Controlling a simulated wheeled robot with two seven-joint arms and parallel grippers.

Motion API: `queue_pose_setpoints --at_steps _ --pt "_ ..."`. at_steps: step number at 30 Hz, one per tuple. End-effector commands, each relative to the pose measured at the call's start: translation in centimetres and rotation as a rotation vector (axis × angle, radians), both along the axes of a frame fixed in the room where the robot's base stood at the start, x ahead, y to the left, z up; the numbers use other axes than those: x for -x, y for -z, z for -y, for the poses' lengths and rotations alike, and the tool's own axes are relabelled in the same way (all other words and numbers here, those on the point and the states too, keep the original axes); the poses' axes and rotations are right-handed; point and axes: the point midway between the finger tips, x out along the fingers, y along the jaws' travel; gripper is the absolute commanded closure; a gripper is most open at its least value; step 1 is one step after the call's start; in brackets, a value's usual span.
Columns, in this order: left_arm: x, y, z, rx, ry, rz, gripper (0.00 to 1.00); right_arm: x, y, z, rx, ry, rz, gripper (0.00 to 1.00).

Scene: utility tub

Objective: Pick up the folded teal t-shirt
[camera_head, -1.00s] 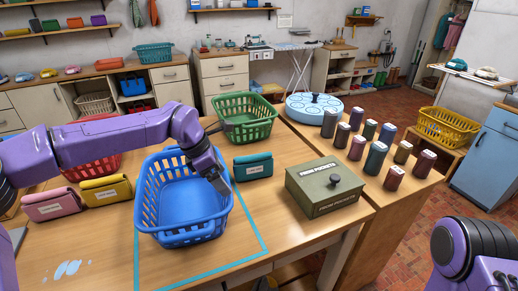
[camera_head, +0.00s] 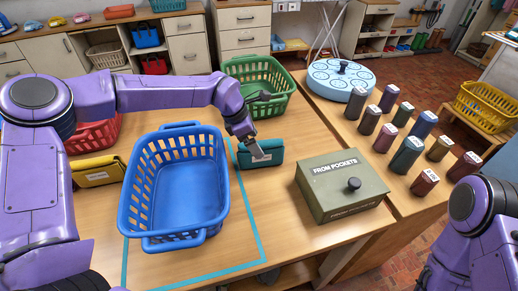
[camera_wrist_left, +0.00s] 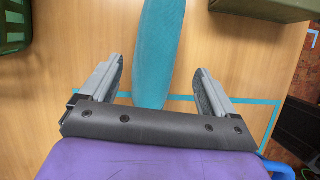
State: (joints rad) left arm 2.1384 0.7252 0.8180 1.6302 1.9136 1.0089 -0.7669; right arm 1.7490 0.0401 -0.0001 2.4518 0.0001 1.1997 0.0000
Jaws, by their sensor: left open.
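The folded teal t-shirt (camera_head: 258,154) lies on the wooden table, right of the blue basket, with a white label on its front. In the left wrist view the teal t-shirt (camera_wrist_left: 158,50) runs lengthwise between the two fingers, with a gap on both sides. My left gripper (camera_head: 262,152) is at the shirt in the head view; it also shows open in the left wrist view (camera_wrist_left: 158,85). Whether it touches the shirt cannot be told. My right arm shows at the lower right of the head view, but its gripper is out of frame.
The empty blue basket (camera_head: 138,206) stands left of the shirt. A green basket (camera_head: 283,77) is behind it. A green box (camera_head: 316,203) labelled "FROM POCKETS" stands to its right. A yellow folded item (camera_head: 96,173) and a red basket (camera_head: 91,137) are at left.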

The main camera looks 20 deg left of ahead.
Motion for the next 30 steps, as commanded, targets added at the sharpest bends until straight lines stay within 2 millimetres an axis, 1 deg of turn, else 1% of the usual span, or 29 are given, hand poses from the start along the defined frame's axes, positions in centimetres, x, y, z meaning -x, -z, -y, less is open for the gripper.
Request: queue_pose_setpoints --at_steps 1,2,3,4,7,30 --pt "-0.2 0.5 0.5 -0.005 0.003 -0.008 0.11 -0.1 -1.2 0.0 0.000 -0.001 0.002 0.57" --pt "-0.3 1.1 0.7 -0.004 0.001 -0.009 0.11 -0.1 -1.4 0.0 0.000 0.000 0.002 0.57" --pt "-0.6 2.0 0.9 -0.004 0.000 -0.008 0.11 -0.1 -1.4 0.0 0.000 0.000 0.002 0.57" --pt "-0.7 2.4 1.0 -0.004 -0.001 -0.010 0.11 -0.1 -1.5 0.0 0.000 0.000 0.004 0.57" --pt "-0.9 3.3 1.3 -0.001 -0.002 -0.008 0.11 -0.1 -1.5 0.0 0.000 0.000 0.004 0.57" --pt "-1.0 3.9 1.2 0.000 -0.003 -0.006 0.11 -0.1 -1.1 0.0 0.001 0.000 0.003 0.57"
